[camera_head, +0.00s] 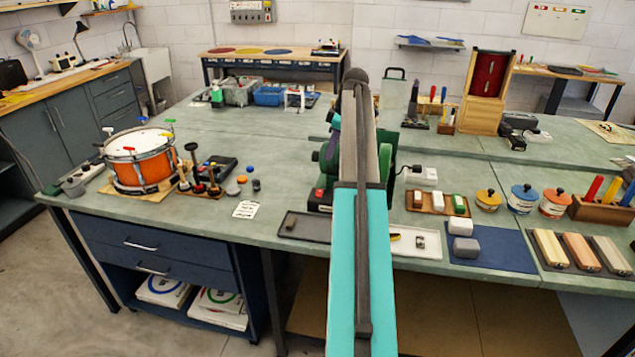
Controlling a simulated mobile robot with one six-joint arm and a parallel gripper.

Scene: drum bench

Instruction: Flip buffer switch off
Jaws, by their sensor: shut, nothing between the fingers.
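A green machine (328,160), which looks like the buffer, stands on the bench in the middle of the view. My own raised arm covers most of it, and only parts show on the left and right of the arm. A small red part (319,193), perhaps its switch, shows low on a dark base just left of the arm. I cannot tell its on or off position. My gripper is not visible; the arm hides whatever lies behind it.
A dark tray (304,227) lies in front of the machine. An orange drum (142,162) stands at left, with mallets (194,165) beside it. Right are a brown tray (423,208), lidded jars (522,198), a blue mat (492,262) and wooden blocks (549,247).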

